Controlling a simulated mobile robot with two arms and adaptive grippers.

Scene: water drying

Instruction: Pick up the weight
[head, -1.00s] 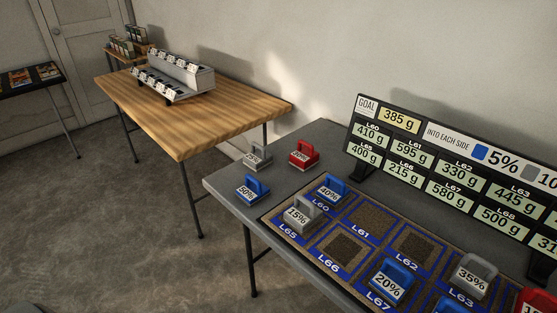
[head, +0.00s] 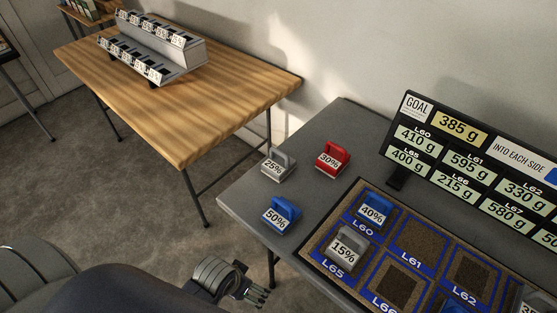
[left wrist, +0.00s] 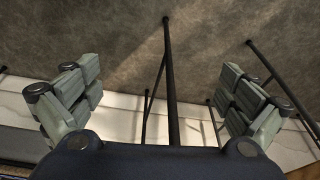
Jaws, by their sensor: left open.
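Several handled weights stand on the grey table (head: 245,200). Off the mat are a grey 25% weight (head: 277,166), a red 30% weight (head: 331,160) and a blue 50% weight (head: 281,216). On the mat, a blue 40% weight (head: 374,212) sits at L60 and a grey 15% weight (head: 345,248) at L65. My left gripper (head: 258,293) is low in the head view, left of the table's near edge and apart from the weights. In the left wrist view its fingers (left wrist: 160,95) are spread with nothing between them. My right gripper is out of view.
A black sign (head: 470,160) reads goal 385 g and lists grams per slot. Slot L61 (head: 422,246) is bare. A wooden table (head: 225,95) with a grey rack (head: 155,50) stands behind left. Table legs (left wrist: 170,80) show in the left wrist view.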

